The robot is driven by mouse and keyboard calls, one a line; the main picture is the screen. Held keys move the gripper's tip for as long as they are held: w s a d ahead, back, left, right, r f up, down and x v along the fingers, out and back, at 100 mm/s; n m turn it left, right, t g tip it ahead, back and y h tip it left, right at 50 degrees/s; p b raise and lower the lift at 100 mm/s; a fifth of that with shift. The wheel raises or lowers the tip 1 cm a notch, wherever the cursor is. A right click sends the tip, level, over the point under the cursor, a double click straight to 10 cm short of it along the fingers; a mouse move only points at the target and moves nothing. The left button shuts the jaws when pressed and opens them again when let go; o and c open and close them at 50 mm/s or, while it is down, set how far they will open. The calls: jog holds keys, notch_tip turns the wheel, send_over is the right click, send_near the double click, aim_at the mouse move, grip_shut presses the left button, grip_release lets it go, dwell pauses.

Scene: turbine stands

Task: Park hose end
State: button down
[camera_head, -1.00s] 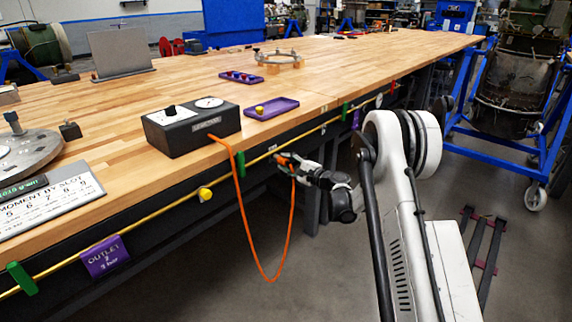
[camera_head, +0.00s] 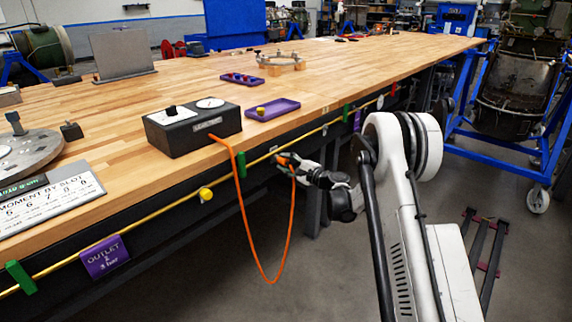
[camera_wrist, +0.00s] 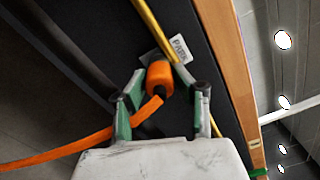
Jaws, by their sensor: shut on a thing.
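The orange hose (camera_head: 257,262) comes out of the black box (camera_head: 192,130) on the bench, hangs in a long loop below the bench edge and rises to my gripper (camera_head: 284,161). In the wrist view my gripper (camera_wrist: 160,84) is shut on the orange hose end (camera_wrist: 159,74), with its green-padded fingers on either side. The hose end is in front of the dark bench side, beside the yellow line (camera_wrist: 153,28) and a small tag reading "PARK" (camera_wrist: 180,47). I cannot tell whether it touches anything there; what lies behind it is hidden.
The yellow line runs along the bench's front edge with green brackets (camera_head: 241,164), a yellow knob (camera_head: 206,194) and a purple outlet sign (camera_head: 104,257). Purple trays (camera_head: 283,110) stand on the bench. A blue wheeled stand (camera_head: 537,168) is at the right.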

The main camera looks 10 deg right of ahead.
aim_at(287, 162)
jog(key=shift+w+a+r, duration=0.2)
jog(key=shift+w, duration=0.1)
jog(key=c, duration=1.7)
grip_release()
jog(key=shift+c, duration=0.2)
jog(key=shift+o, duration=1.3)
jog(key=shift+a+f, duration=0.15)
jog(key=shift+a, duration=0.1)
jog(key=o, duration=0.3)
jog(key=shift+d, duration=0.2)
jog(key=shift+o, duration=0.2)
jog(key=shift+s, duration=0.1)
jog(key=shift+b+v, duration=0.75)
jog(key=shift+v, duration=2.8)
